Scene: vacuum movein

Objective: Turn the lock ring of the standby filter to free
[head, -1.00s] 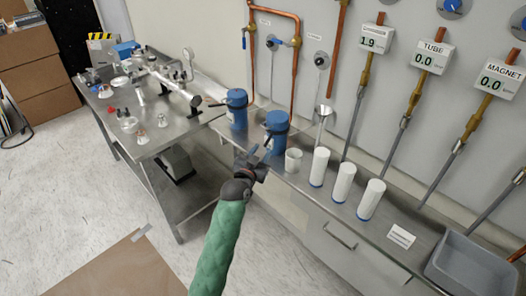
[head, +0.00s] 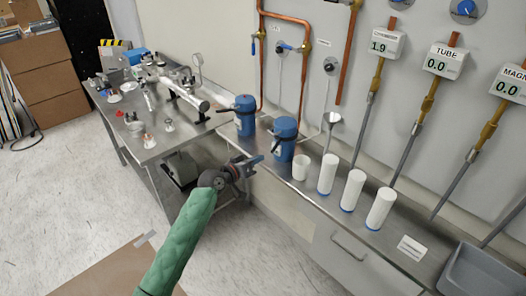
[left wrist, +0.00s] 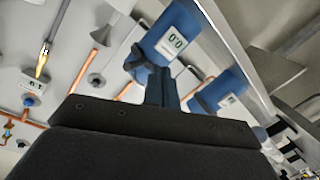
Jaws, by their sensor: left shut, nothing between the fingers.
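Two blue filter housings stand on the steel ledge against the wall, a left one (head: 245,121) and a right one (head: 284,146). Each has a dark handle near its top. Which is the standby filter, I cannot tell. My left gripper (head: 254,161) is shut and empty, in front of and left of the right housing, apart from it. In the left wrist view the shut fingers (left wrist: 163,88) point toward a blue housing (left wrist: 172,38) with a 0.0 display; the other housing (left wrist: 228,92) shows beside it. The lock ring is too small to make out. My right gripper is out of view.
A white cup (head: 301,168) and three white cylinders (head: 353,190) stand right of the housings on the ledge. A grey bin (head: 478,275) is at the far right. A steel table (head: 185,130) with apparatus is at left. Copper pipes (head: 306,70) run up the wall.

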